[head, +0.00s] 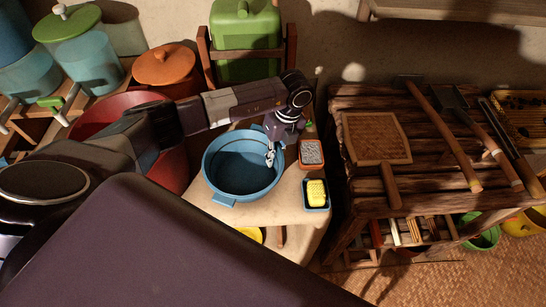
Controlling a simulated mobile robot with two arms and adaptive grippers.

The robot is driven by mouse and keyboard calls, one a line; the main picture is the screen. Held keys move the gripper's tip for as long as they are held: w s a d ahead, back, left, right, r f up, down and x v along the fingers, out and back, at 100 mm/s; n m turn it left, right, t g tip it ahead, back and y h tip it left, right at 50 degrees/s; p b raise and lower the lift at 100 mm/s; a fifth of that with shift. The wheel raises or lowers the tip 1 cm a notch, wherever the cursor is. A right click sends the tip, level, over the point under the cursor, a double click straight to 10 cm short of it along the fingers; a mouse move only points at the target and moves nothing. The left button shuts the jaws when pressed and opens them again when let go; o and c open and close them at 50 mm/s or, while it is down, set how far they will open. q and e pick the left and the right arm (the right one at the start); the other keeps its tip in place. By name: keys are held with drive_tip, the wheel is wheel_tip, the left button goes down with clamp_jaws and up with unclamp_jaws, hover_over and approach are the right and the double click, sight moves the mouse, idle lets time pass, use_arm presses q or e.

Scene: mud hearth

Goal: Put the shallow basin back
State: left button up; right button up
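The shallow basin (243,173) is round and blue with a small tab handle at its front. It sits upright on a pale stand top (268,213), and its inside looks empty. My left arm reaches across above the basin's back rim from the left. My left gripper (270,156) points down at the basin's right side, with pale fingertips seen against the inner wall. I cannot tell whether the fingers touch or hold the rim. My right gripper is not in view.
Right of the basin are a scrub brush (311,153) and a yellow sponge (316,193) in a small dish. Behind stand a green container (244,39) in a wooden frame and an orange lidded pot (165,68). A wooden rack (372,102) with tools fills the right.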

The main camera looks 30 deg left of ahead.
use_arm(q)
drive_tip(key=o, duration=0.4)
drive_tip(key=shift+o, duration=0.2)
drive_tip(key=shift+r, duration=0.3)
drive_tip(key=shift+w+r, duration=0.15)
drive_tip(key=shift+r, duration=0.15)
drive_tip(key=b+v, duration=0.2)
drive_tip(key=v, duration=0.9)
drive_tip(key=shift+d, duration=0.15)
